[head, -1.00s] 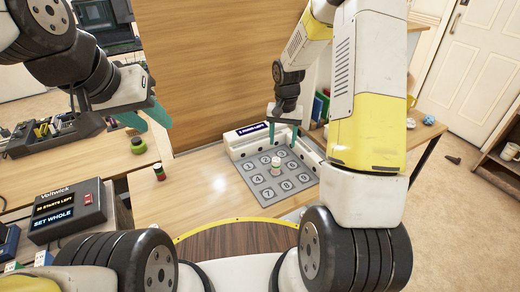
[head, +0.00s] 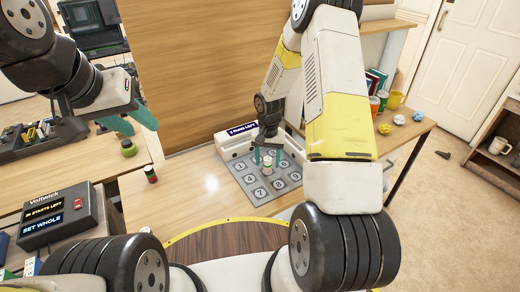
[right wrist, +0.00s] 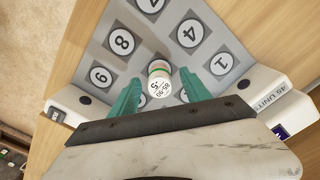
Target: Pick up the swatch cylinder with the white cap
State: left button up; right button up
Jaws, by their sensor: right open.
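The swatch cylinder with the white cap (head: 267,166) stands upright on the grey numbered mat (head: 249,193). In the right wrist view its printed white cap (right wrist: 161,88) faces the camera, with red and green bands below. My right gripper (head: 267,157) is open over the mat, its teal fingers on either side of the cylinder. The right wrist view shows the fingertips (right wrist: 160,86) with gaps to the cylinder. My left gripper (head: 130,121) is apart from the mat at the left, its teal fingers spread and empty.
A dark-and-red cylinder (head: 150,174) and a green round item (head: 128,148) stand on the table to the left. A white display unit (head: 232,143) borders the mat's back. The Voltwick box (head: 60,212) is at front left. Cups (head: 396,100) stand at right.

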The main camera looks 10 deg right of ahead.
grip_shut()
jog(key=shift+r, duration=0.15)
